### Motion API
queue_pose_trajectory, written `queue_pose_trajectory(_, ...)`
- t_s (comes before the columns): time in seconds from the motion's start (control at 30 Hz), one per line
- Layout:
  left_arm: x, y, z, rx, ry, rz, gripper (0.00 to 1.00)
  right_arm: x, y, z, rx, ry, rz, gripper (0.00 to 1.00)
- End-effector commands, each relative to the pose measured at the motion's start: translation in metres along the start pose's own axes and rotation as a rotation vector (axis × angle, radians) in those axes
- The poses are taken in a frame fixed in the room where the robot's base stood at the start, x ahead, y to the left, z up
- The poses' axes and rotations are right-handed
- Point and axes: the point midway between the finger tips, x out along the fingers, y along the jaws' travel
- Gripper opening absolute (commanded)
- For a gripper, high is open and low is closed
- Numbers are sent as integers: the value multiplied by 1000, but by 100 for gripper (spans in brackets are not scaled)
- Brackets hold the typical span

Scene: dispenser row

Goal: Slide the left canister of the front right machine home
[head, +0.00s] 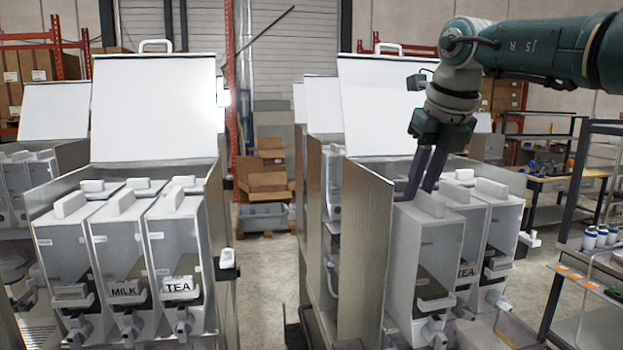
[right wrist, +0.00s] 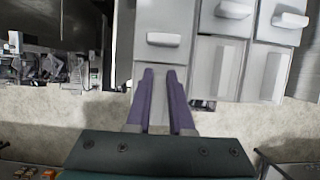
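The front right machine (head: 365,255) stands open at right in the head view, with its white lid up. Its left canister (head: 428,250) is grey with a raised grip on top and sits farther forward than the two canisters beside it. The left canister also shows in the right wrist view (right wrist: 163,18). Contact cannot be told. My left gripper is not in view.
The middle canister (head: 470,238) and right canister (head: 499,225) stand close beside the left one. The raised lid (head: 375,110) is behind the gripper. Another machine (head: 215,210) stands at left, with floor between. A shelf (head: 590,265) with bottles is at right.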

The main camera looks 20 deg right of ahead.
Motion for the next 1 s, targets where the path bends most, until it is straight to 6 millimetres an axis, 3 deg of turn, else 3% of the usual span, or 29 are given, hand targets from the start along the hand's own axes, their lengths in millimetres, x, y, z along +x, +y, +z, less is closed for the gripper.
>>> queue_pose_trajectory(0.03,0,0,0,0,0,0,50,0,0,0,0,0,0,27)
queue_pose_trajectory(0.27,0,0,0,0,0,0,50,0,0,0,0,2,0,52)
queue_pose_trajectory(0.57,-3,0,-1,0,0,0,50,-3,0,-1,0,5,-1,52)
queue_pose_trajectory(0.77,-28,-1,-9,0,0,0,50,-31,-1,2,-3,3,-1,52)
queue_pose_trajectory(1.0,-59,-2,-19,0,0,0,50,-78,-1,2,-2,1,-1,52)
